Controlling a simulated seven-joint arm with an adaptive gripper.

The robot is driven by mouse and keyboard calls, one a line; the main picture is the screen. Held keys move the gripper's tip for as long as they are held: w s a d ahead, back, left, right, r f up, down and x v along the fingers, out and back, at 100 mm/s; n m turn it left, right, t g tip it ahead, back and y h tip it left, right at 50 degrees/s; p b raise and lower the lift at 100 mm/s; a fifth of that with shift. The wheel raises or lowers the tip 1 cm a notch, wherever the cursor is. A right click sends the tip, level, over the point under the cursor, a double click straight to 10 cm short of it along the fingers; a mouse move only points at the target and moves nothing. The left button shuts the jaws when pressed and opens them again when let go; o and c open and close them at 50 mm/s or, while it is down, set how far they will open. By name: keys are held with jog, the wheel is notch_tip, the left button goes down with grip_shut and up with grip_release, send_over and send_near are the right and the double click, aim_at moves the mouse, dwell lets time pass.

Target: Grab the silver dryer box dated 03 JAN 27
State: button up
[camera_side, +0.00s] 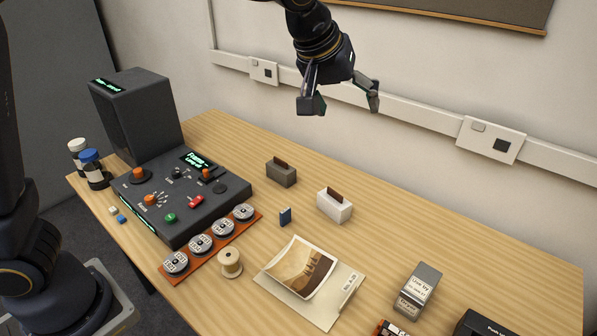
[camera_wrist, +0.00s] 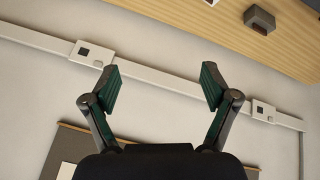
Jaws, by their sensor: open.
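A silver-grey box (camera_side: 427,275) stands on the wooden table at the lower right of the side view. Its white label reads something like "Use by", with a date line too small to read for certain. My gripper (camera_side: 342,101) is open and empty, high above the back of the table, up and to the left of the silver box and well apart from it. In the wrist view the open fingers (camera_wrist: 162,88) have only the wall between them. The silver box does not show in the wrist view.
Near the silver box are a black box (camera_side: 483,325) and an orange-and-black item (camera_side: 390,328), both cut off by the frame.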

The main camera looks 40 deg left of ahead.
jog(key=d+f+m, duration=0.2)
jog(key=d+f, duration=0.7)
jog(key=d, duration=0.4)
jog(key=m+g+y, duration=0.1)
jog(key=m+g, duration=0.1)
jog(key=m, duration=0.1)
send_near(422, 283)
jog(key=x, duration=0.4)
jog(key=shift+w+a+f, duration=0.15)
jog(key=shift+a+f, duration=0.05)
jog(key=shift+f, duration=0.2)
jog(key=shift+x, duration=3.05)
jog(key=shift+d+f, duration=0.2)
jog(key=shift+f, duration=0.05)
jog(key=shift+w, duration=0.1)
jog(key=c, duration=1.5)
jog(key=shift+r, duration=0.1)
